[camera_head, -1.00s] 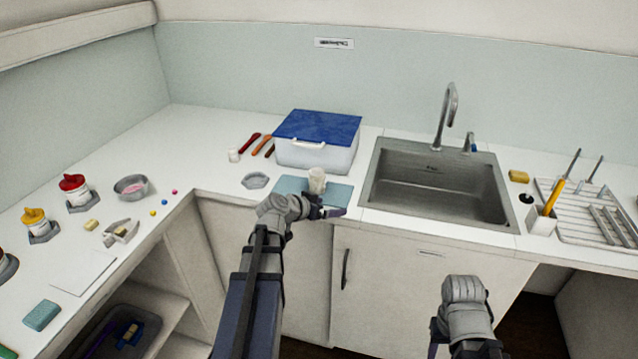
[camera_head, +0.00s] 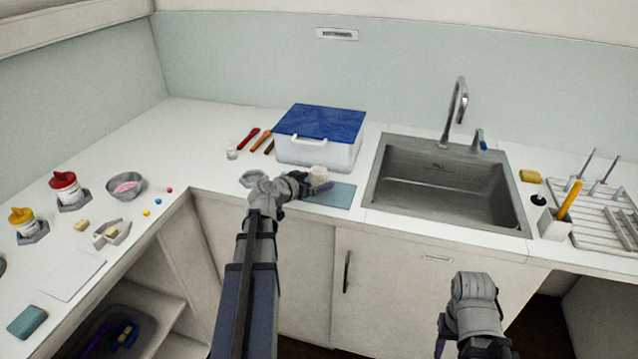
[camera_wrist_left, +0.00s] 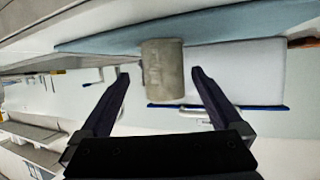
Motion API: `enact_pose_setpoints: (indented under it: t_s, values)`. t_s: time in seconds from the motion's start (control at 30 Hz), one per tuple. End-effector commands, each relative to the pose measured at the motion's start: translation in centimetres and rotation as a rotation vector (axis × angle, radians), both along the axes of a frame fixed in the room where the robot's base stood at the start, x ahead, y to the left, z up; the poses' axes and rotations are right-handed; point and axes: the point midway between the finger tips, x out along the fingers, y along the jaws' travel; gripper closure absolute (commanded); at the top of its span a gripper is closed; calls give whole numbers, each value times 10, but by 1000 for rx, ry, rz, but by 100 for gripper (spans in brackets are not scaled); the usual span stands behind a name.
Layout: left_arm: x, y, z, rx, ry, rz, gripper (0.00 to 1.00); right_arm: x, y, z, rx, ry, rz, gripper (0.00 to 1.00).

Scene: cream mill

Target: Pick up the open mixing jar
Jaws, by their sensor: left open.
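The open mixing jar (camera_head: 319,172) is a small pale, cream-coloured cylinder on the blue-green mat (camera_head: 336,197), in front of the blue-lidded box. In the left wrist view the jar (camera_wrist_left: 163,68) looks grey, appears upside down and stands between the two fingertips. My left gripper (camera_head: 316,186) is at the jar and hides its lower part in the head view. In the left wrist view its fingers (camera_wrist_left: 160,79) are open, with a gap on both sides of the jar. My right arm is at the lower right; its fingers are mostly hidden.
The blue-lidded box (camera_head: 318,144) stands right behind the jar. The sink (camera_head: 445,190) is to the right of the mat. A hexagonal holder (camera_head: 252,178) and a small clear jar (camera_head: 232,151) are to the left. A metal bowl (camera_head: 126,186) stands further left.

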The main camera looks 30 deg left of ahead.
Motion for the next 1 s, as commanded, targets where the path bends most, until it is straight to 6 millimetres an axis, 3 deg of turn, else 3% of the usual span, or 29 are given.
enact_pose_setpoints:
  t_s: [0.37,0.63,0.9,1.0]
  values:
    - [22,1,-9,0,-1,0,0,0,0,-9,0,0,0,50]
    - [58,2,-23,1,0,-1,0,0,0,-23,0,0,0,50]
    - [61,0,-22,-1,0,1,0,0,0,-22,0,0,0,50]
    - [61,0,-22,-1,0,0,11,0,0,-22,0,0,0,50]
